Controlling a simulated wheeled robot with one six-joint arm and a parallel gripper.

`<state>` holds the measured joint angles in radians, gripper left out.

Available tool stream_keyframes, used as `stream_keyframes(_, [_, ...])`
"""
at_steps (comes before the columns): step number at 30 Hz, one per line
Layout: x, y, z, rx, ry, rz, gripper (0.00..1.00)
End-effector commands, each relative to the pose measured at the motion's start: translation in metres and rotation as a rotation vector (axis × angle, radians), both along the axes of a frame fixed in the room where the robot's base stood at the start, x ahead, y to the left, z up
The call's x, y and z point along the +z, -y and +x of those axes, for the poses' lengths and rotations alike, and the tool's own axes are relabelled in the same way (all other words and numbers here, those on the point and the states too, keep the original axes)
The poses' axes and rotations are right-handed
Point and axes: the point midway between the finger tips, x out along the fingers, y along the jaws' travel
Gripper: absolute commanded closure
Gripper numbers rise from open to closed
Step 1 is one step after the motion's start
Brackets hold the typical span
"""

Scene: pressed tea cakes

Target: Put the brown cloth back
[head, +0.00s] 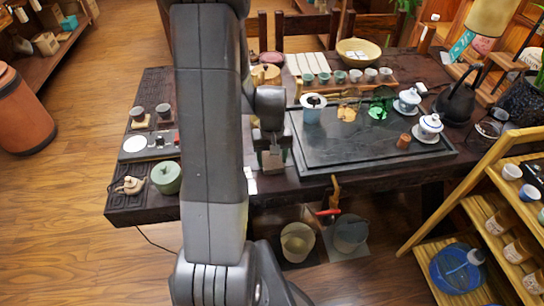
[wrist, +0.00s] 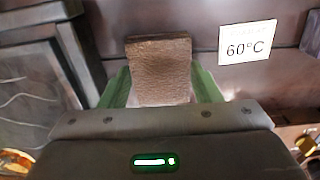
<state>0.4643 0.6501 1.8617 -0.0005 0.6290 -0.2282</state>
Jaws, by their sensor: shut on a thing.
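The brown cloth (wrist: 160,62) shows in the wrist view as a small folded, textured block between the green fingers of my gripper (wrist: 161,88). My gripper is shut on it. In the head view my gripper (head: 272,160) is at the near edge of the dark tea table (head: 300,180), just left of the black tea tray (head: 350,158). Whether the cloth touches the table, I cannot tell.
A white card reading 60°C (wrist: 247,42) lies right of the cloth in the wrist view. A white cup (head: 312,112) and lidded bowls (head: 429,127) stand on the tray. A green pot (head: 166,178) and teapot (head: 130,186) stand left. Bins (head: 297,243) sit below.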

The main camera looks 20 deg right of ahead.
Motion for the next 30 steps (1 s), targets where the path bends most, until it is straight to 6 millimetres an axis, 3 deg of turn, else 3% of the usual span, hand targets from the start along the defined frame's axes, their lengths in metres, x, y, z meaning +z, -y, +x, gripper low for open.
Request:
stream_keyframes(5, [-0.004, 0.0, 0.0, 0.0, 0.0, 0.0, 0.64])
stream_keyframes(6, [-0.004, 0.0, 0.0, 0.0, 0.0, 0.0, 0.39])
stream_keyframes(9, [-0.003, 0.0, 0.0, 0.0, 0.0, 0.0, 0.21])
stream_keyframes(21, [0.004, 0.0, 0.0, 0.0, 0.001, 0.0, 0.21])
stream_keyframes(30, [0.057, 0.0, 0.001, 0.0, 0.005, -0.002, 0.21])
